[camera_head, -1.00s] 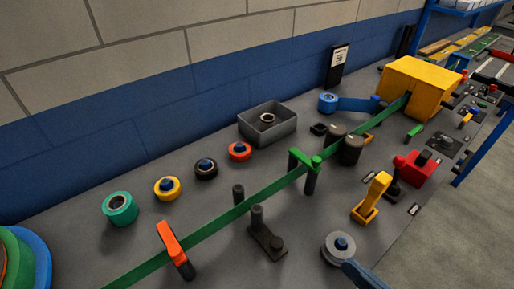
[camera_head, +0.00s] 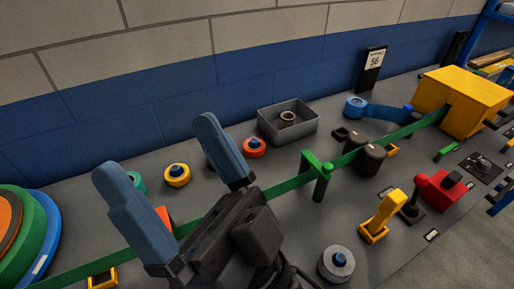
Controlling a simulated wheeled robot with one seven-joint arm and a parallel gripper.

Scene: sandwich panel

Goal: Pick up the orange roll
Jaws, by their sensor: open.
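The orange roll (camera_head: 254,148) is a small red-orange ring with a blue core, lying flat on the grey bench below the wall, in front of the grey bin. My gripper (camera_head: 157,149) is open and empty, its two blue-grey fingers spread wide and pointing toward the wall. The roll shows just right of the right-hand finger, outside the gap between the fingers in this view. The yellow roll (camera_head: 177,175) shows between the fingers.
A green roll (camera_head: 136,183) is partly hidden by my left-hand finger. A grey bin (camera_head: 300,125) with a ring inside stands behind the orange roll. A green strip (camera_head: 290,184) crosses the bench past a green-topped post (camera_head: 318,170). Bare bench lies right of the roll.

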